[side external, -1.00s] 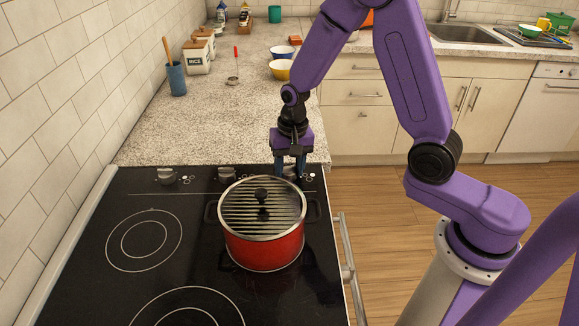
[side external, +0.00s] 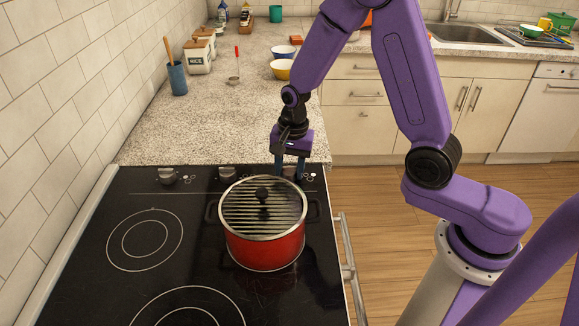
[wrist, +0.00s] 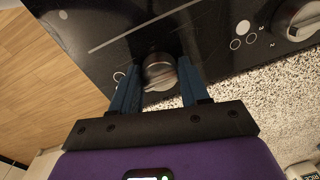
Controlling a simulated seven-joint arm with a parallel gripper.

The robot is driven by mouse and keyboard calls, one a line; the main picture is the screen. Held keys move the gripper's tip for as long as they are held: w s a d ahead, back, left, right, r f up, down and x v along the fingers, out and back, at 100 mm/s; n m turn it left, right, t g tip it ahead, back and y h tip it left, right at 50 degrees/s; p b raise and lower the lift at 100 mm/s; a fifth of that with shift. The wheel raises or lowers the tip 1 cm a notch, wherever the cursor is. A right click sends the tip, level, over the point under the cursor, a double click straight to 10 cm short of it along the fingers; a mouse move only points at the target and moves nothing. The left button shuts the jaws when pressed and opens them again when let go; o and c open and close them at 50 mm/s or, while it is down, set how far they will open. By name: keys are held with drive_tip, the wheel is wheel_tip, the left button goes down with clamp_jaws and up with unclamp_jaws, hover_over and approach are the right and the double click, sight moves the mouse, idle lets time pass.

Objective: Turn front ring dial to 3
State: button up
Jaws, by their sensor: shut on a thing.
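A row of silver dials runs along the far edge of the black glass cooktop (side external: 200,210). My gripper (side external: 290,172) points down at the dial at the right end of the row, beside the red pot. In the wrist view its blue fingers (wrist: 161,72) sit on either side of that round silver dial (wrist: 159,74), shut on it. White ring marks are printed beside it, partly hidden by a finger. The dial's pointer and numbers cannot be read. In the side view the fingers and pot mostly hide this dial.
A red pot (side external: 266,250) with a striped-looking glass lid stands close to my gripper. Two other dials, a left one (side external: 167,176) and a middle one (side external: 227,174), are clear. The speckled counter (side external: 210,130) beyond is free near the cooktop.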

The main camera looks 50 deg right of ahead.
sight(295, 174)
drive_tip(key=shift+d, duration=0.1)
drive_tip(key=o, duration=1)
drive_tip(key=shift+r, duration=0.1)
wheel_tip(295, 174, up, 17)
drive_tip(key=s, duration=0.1)
drive_tip(key=shift+d, duration=0.25)
drive_tip(key=shift+r, duration=0.1)
drive_tip(key=s+f+n, duration=0.2)
drive_tip(key=s+n, duration=1)
drive_tip(key=s, duration=0.1)
drive_tip(key=s+f+n, duration=0.3)
drive_tip(key=s+n, duration=0.9)
drive_tip(key=s, duration=0.1)
drive_tip(key=shift+a, duration=0.15)
